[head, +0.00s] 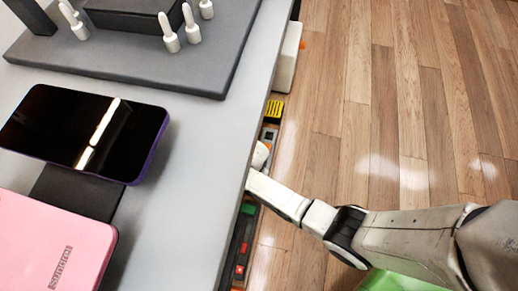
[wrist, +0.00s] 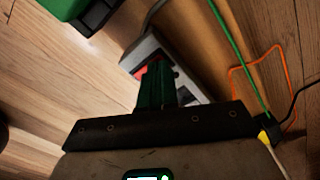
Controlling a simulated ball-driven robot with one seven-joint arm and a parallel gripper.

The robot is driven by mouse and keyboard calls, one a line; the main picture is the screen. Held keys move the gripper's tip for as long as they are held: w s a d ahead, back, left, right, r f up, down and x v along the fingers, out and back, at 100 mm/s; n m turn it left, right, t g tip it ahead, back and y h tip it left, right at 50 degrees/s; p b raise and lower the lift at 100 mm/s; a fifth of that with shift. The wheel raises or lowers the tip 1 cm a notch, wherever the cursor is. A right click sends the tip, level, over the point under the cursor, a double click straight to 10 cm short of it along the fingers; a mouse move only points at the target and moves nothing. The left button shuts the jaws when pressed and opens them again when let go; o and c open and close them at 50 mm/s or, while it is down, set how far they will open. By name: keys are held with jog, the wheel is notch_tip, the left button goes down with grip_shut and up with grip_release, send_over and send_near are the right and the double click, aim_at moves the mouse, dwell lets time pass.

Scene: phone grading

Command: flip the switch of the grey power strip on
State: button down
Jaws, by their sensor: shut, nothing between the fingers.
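The grey power strip (wrist: 181,68) lies on the wood floor in the wrist view, running diagonally from the upper middle to the lower right. Its red switch (wrist: 140,71) shows near the strip's upper end, partly hidden by my fingers. My gripper (wrist: 157,66) is shut and empty, with its dark fingers over the strip just beside the switch. I cannot tell whether they touch it, or which way the switch is set. In the head view my arm reaches down past the table edge, and the fingertips are hidden there.
The grey table (head: 225,125) overhangs the work spot and carries phones, including a black-screened one (head: 60,125). A green cable (wrist: 236,55) and an orange cable (wrist: 283,50) lie right of the strip. A green object (wrist: 66,8) stands at upper left. Open floor lies right of the table.

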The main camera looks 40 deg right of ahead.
jog(key=shift+f+b, duration=0.4)
jog(key=shift+f, duration=0.15)
jog(key=shift+s, duration=0.1)
notch_tip(320, 180, up, 7)
jog(key=p, duration=0.7)
jog(key=shift+r, duration=0.1)
dwell(0.4)
jog(key=s+d+r+n+t, duration=0.1)
jog(key=s+d+r+n, duration=0.3)
jog(key=s+r+n, duration=0.6)
jog(key=s+d+r+n, duration=0.4)
jog(key=s+r+n, duration=0.2)
jog(key=r, duration=0.7)
notch_tip(320, 180, up, 33)
jog(key=p, duration=3.2)
jog(key=shift+s+f+p, duration=0.15)
jog(key=shift+f+p, duration=0.05)
jog(key=shift+p, duration=0.15)
